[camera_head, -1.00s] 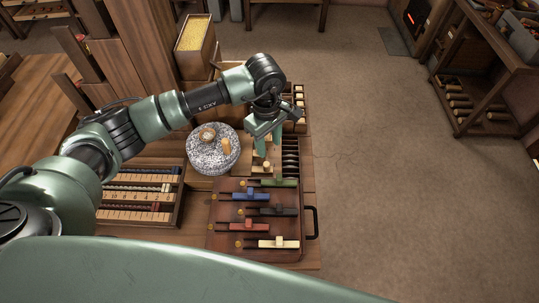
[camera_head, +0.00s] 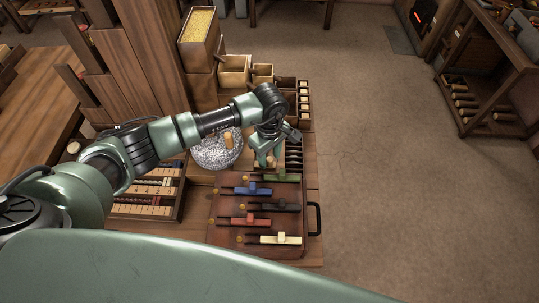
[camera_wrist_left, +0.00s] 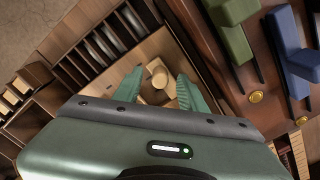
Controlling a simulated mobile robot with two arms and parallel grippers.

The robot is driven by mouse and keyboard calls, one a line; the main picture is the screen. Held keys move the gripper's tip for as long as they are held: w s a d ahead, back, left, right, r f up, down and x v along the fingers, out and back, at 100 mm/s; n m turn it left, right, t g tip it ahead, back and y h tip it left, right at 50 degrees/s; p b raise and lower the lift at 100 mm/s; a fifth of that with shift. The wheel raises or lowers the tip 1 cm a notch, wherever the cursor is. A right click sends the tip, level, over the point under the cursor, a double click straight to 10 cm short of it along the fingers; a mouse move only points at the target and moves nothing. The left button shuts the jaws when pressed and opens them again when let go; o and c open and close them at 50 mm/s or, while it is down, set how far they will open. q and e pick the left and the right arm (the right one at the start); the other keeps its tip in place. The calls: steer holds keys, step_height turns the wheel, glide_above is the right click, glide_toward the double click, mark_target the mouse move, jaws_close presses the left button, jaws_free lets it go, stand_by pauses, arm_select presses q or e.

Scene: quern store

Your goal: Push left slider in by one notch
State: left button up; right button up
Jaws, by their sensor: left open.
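A dark reddish-brown board (camera_head: 228,206) lies on the bench with several coloured sliders in slots. From far to near they are green (camera_head: 280,176), blue (camera_head: 252,190), black (camera_head: 281,206), red (camera_head: 250,222) and cream (camera_head: 281,239). Which one is called left, I cannot tell. My left gripper (camera_head: 267,161) is open just beyond the board's far edge, close to the green slider. In the left wrist view its two fingers (camera_wrist_left: 155,88) are apart, with a small wooden peg showing between them. The green slider (camera_wrist_left: 230,30) and blue slider (camera_wrist_left: 292,55) lie to their right. My right gripper is out of view.
A speckled quern stone (camera_head: 213,153) is left of the gripper, partly behind my arm. A slotted dark rack (camera_head: 294,150) stands beyond the board. A black handle (camera_head: 318,218) sticks out at the board's right. A bead tray (camera_head: 150,200) is left; floor at right is clear.

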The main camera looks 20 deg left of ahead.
arm_select(q)
jaws_close()
stand_by(1.4)
